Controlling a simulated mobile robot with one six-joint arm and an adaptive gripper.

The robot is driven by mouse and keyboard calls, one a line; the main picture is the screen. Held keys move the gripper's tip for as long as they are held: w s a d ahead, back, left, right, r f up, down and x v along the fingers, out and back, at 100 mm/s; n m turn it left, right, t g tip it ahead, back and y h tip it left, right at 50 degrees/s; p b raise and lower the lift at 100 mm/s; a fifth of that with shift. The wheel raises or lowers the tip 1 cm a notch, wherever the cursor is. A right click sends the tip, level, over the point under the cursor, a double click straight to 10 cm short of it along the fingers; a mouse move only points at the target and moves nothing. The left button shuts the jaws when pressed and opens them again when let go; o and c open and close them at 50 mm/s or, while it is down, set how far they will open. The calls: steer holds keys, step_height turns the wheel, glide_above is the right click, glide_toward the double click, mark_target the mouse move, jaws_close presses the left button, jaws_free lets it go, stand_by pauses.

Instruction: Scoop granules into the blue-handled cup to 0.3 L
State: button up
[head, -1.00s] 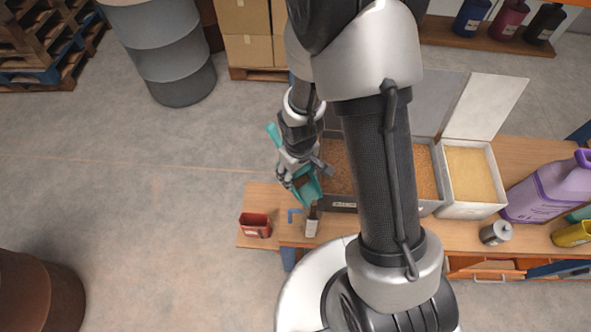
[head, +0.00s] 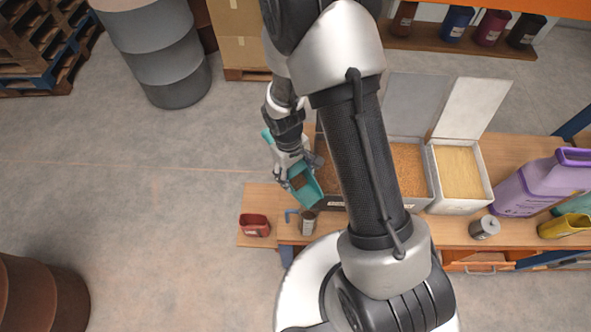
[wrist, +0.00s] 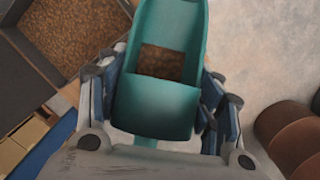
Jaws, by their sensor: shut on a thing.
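My gripper (head: 290,168) is shut on a teal scoop (head: 307,192). In the wrist view the gripper's fingers (wrist: 160,108) flank the scoop (wrist: 158,104) on both sides. A small patch of brown granules (wrist: 161,62) lies inside the scoop. The blue-handled cup (head: 307,227) stands upright on the front of the bench, just below the scoop's mouth in the head view, its blue handle (head: 291,215) to the left. Brown shows at its top; its fill level cannot be read. A bin of brown granules (wrist: 65,35) is at the wrist view's upper left; my arm partly hides the bins in the head view.
A red container (head: 254,225) sits left of the cup. A bin of pale granules (head: 462,207), a purple jug (head: 540,187), a grey can (head: 484,228) and a yellow scoop (head: 566,226) are to the right. A grey drum (head: 165,55) stands behind on the floor.

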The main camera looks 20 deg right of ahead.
steer(key=shift+w+r+g+h+p, duration=0.1)
steer(key=shift+r+g+h+p, duration=0.3)
steer(key=shift+r+g+p, duration=0.4)
steer(key=shift+f, duration=0.2)
steer(key=shift+b, duration=0.3)
